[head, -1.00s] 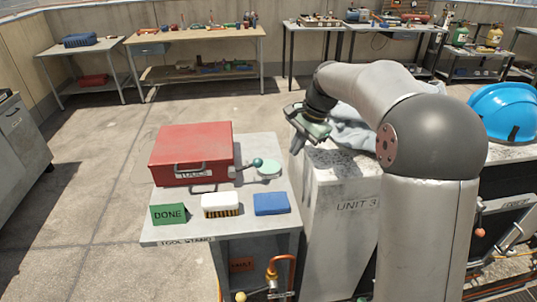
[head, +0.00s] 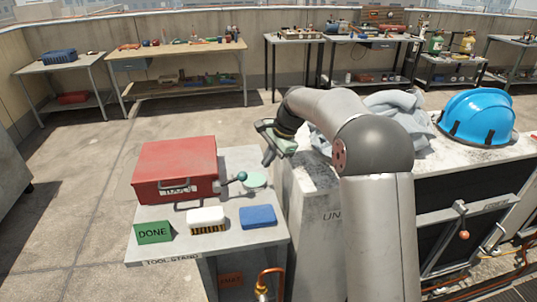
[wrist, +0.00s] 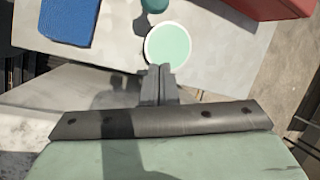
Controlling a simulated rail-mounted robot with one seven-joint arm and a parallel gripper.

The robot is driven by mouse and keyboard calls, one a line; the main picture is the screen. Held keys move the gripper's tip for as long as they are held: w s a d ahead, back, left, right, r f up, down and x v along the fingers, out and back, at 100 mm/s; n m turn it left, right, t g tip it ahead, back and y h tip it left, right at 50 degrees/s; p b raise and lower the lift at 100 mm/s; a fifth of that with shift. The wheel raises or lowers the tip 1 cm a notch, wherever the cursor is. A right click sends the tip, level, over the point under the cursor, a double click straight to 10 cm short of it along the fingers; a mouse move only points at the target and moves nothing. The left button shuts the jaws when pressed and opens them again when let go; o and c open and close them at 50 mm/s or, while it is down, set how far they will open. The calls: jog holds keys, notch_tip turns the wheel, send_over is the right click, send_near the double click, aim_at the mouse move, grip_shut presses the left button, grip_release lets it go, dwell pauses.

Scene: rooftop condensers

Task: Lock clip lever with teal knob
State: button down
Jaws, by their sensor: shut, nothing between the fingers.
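The clip lever (head: 227,183) with the teal knob (head: 242,176) sticks out from the right front side of the red toolbox (head: 175,166). In the wrist view the knob (wrist: 155,4) is cut by the top edge. My gripper (head: 267,159) is shut and empty, to the right of the knob and apart from it. In the wrist view its fingertips (wrist: 160,69) point toward the pale green disc (wrist: 168,45), with the knob beyond. Whether the lever is latched cannot be told.
The tool stand holds a green DONE block (head: 153,232), a white brush (head: 207,220) and a blue block (head: 258,217) in front of the toolbox. A grey cabinet (head: 312,215) stands under my arm. Another lever with an orange knob (head: 463,235) is at the right.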

aim_at(242, 176)
jog(key=x, duration=0.6)
jog(key=shift+s+a+r+p, duration=0.55)
jog(key=shift+s+a+r, duration=0.45)
jog(key=shift+s+r, duration=0.1)
jog(key=shift+s+a+r, duration=0.1)
jog(key=shift+a, duration=0.1)
